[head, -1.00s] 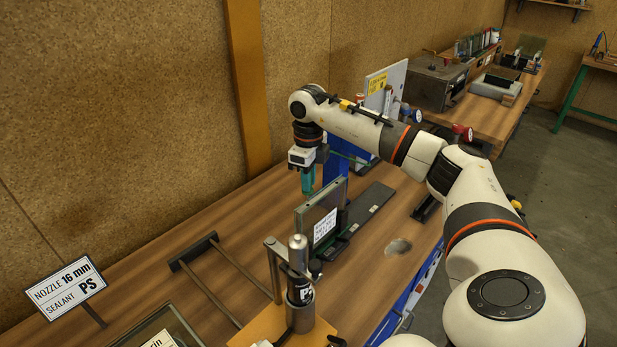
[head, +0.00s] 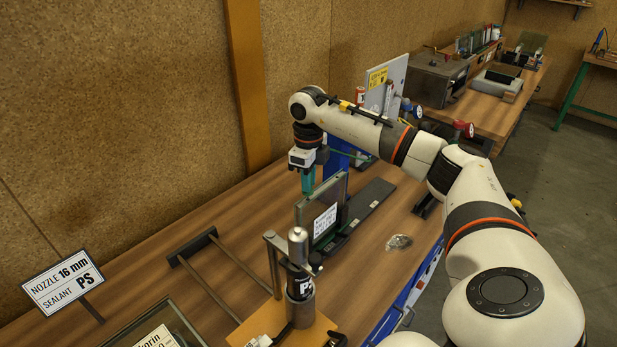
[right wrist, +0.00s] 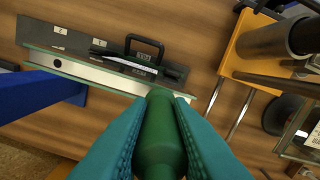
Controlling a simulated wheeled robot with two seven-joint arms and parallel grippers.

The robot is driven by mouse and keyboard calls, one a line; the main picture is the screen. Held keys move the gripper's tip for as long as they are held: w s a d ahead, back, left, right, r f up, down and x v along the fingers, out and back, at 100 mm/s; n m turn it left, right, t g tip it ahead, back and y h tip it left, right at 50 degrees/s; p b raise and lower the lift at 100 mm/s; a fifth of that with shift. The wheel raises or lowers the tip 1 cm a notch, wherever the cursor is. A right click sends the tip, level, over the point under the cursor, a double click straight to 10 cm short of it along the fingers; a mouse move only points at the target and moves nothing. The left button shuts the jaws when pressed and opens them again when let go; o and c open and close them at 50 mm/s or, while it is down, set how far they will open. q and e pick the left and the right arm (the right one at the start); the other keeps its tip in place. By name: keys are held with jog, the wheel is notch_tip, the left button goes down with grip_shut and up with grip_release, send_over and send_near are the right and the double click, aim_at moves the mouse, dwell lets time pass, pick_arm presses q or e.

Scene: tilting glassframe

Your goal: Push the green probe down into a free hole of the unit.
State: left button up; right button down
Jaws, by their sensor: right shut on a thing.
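My right gripper (head: 308,182) hangs fingers-down above the far end of the glass unit (head: 322,212), which stands on edge on the bench. In the right wrist view its teal fingers (right wrist: 157,135) are shut on the green probe (right wrist: 160,130). The probe points down at the unit's long pale top edge (right wrist: 110,78), near the right end of that edge. One dark round hole (right wrist: 57,63) shows near its other end. The probe's tip is hidden behind its own body, so I cannot tell whether it is in a hole. My left gripper is out of view.
A sealant cylinder (head: 299,270) on an orange board stands in front. A nozzle sign (head: 62,285) and a metal frame (head: 205,262) are at left. A blue post (head: 335,165) stands close behind the gripper.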

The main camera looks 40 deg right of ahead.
jog(key=shift+f+b, duration=0.6)
jog(key=shift+f, duration=0.4)
jog(key=c, duration=1.2)
grip_release()
jog(key=shift+c, duration=0.2)
jog(key=shift+r, duration=0.15)
jog(key=shift+r, duration=0.3)
notch_tip(320, 180, up, 10)
jog(key=shift+f+b, duration=0.15)
jog(key=shift+b, duration=1)
jog(key=shift+r, duration=0.8)
jog(key=shift+f, duration=0.1)
